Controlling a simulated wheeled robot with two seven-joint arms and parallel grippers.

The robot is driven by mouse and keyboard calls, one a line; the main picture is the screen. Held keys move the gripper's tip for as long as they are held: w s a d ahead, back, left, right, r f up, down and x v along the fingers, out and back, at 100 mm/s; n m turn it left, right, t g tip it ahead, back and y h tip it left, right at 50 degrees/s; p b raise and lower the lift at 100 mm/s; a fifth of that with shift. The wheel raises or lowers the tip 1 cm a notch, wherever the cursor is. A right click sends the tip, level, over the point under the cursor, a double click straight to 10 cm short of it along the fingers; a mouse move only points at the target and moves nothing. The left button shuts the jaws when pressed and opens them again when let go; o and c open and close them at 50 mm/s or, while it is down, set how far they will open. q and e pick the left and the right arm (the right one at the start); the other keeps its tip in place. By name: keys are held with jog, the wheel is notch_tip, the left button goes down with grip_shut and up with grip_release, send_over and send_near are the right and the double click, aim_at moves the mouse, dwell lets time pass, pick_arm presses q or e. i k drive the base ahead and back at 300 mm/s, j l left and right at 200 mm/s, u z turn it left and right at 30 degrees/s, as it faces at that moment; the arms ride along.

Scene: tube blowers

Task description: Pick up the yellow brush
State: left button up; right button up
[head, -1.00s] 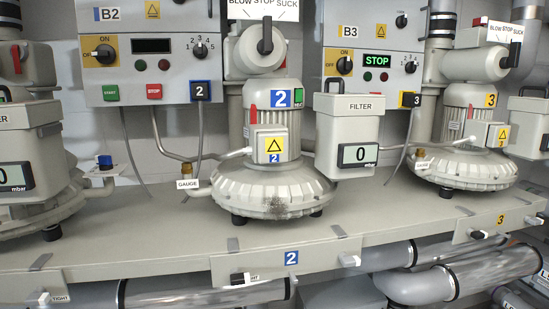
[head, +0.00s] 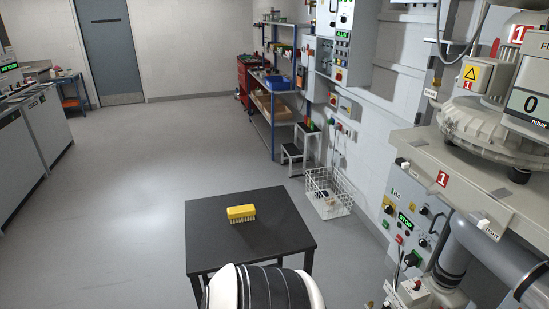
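The yellow brush (head: 241,212) lies on a small black table (head: 280,226) in the lower middle of the head view. It has a yellow block on top and pale bristles pointing down. It sits near the middle of the table top, with nothing touching it. A white and black rounded part, probably mine, shows at the bottom edge in front of the table. Neither of my grippers is in view.
The blower bench (head: 426,157) with blower 1 (head: 477,129) stands at the right. A white wire basket (head: 327,194) is on the floor beyond the table. A step stool (head: 296,148) and a shelf rack (head: 272,90) stand along the wall. The floor (head: 130,190) left of the table is clear.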

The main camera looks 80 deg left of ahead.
aim_at(247, 211)
jog(key=u, duration=2.9)
jog(key=i+j+z, duration=0.1)
jog(key=j, duration=0.25)
jog(key=i+j+z, duration=0.1)
jog(key=i+j, duration=0.3)
jog(key=j, duration=0.3)
jog(key=i+j+z, duration=0.15)
jog(key=j, duration=0.2)
jog(key=i+j+z, duration=0.1)
jog(key=j, duration=0.25)
